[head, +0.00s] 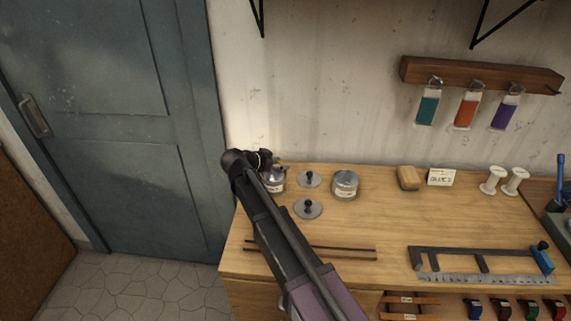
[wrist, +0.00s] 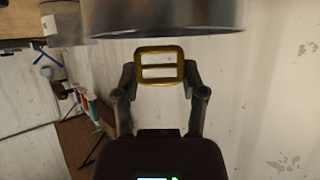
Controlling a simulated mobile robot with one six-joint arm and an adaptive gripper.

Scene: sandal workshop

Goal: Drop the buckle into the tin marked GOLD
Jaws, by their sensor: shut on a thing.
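A gold-coloured buckle (wrist: 160,66), a rectangular frame with a middle bar, is held between the fingertips of my gripper (wrist: 160,70) in the wrist view. The grey metal wall of a tin (wrist: 165,20) fills the top of that view, close beyond the buckle. In the head view my gripper (head: 264,160) is at the bench's left back corner, by the left tin (head: 276,186), partly covering it. The right tin (head: 345,186) stands open to the right. Both carry pale labels too small to read. The buckle is hidden in the head view.
Two round knobbed lids (head: 307,209) lie between the tins on the wooden bench (head: 385,225). Thin dark strips (head: 340,253) lie in front. A sponge-like block (head: 408,178), card (head: 440,177) and white spools (head: 492,180) stand right. The wall is close behind.

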